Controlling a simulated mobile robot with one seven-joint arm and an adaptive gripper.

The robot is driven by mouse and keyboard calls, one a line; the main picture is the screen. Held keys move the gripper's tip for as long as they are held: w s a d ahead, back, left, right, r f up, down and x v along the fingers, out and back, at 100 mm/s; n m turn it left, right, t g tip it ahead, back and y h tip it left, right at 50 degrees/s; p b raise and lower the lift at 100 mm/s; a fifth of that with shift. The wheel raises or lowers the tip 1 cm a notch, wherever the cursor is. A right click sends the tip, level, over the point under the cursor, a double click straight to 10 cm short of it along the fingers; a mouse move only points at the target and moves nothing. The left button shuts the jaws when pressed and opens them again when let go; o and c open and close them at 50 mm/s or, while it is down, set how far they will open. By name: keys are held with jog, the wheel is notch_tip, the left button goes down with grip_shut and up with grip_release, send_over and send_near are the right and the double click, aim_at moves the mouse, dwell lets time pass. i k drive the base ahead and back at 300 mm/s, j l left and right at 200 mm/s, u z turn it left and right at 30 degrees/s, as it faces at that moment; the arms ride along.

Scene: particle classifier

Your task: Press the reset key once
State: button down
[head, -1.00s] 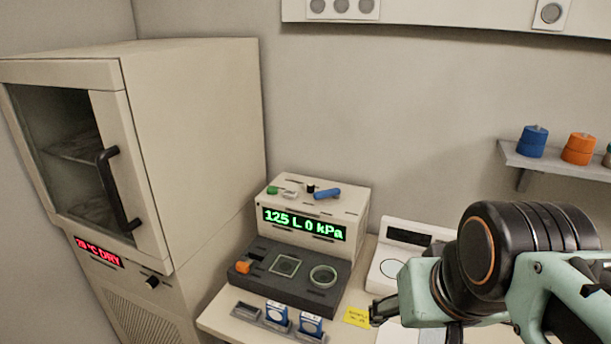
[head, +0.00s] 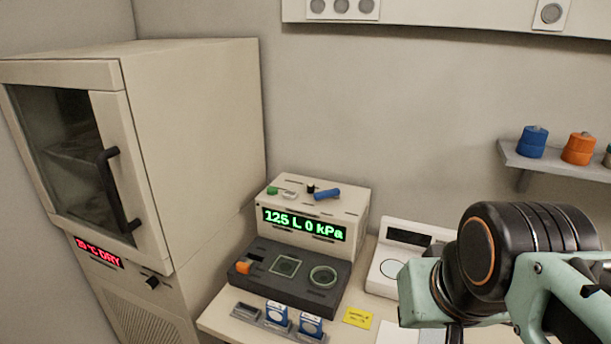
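The beige instrument box (head: 350,205) stands on the bench with a lit green display (head: 304,223) reading "125 L 0 kPa". On its top are a green button (head: 272,190), a small white key (head: 290,194), a black knob (head: 311,188) and a blue lever (head: 328,193). No label is legible, so I cannot tell which one is the reset key. My arm's wrist fills the lower right, right of the box and apart from it. My gripper's fingers do not show.
A dark base block (head: 254,287) with an orange knob (head: 243,267), a square and a round recess sits before the box. A white scale (head: 388,269) stands to its right. An oven (head: 200,130) is on the left; a shelf (head: 560,163) is at right.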

aim_at(291, 195)
jog(key=i+j, duration=0.2)
jog(key=j, duration=0.2)
jog(key=i+j, duration=0.2)
jog(key=j, duration=0.2)
jog(key=i+j, duration=0.15)
jog(key=j, duration=0.3)
jog(key=i+j+u, duration=0.1)
jog(key=j, duration=0.3)
jog(key=k+j, duration=0.15)
jog(key=j, duration=0.25)
jog(key=k+j, duration=0.15)
jog(key=j, duration=0.25)
jog(key=k+j+u, duration=0.1)
jog(key=j, duration=0.25)
jog(key=i+l, duration=0.15)
jog(key=l, duration=0.25)
jog(key=i+l, duration=0.2)
jog(key=l, duration=0.2)
jog(key=i+l+z, duration=0.1)
jog(key=l, duration=0.3)
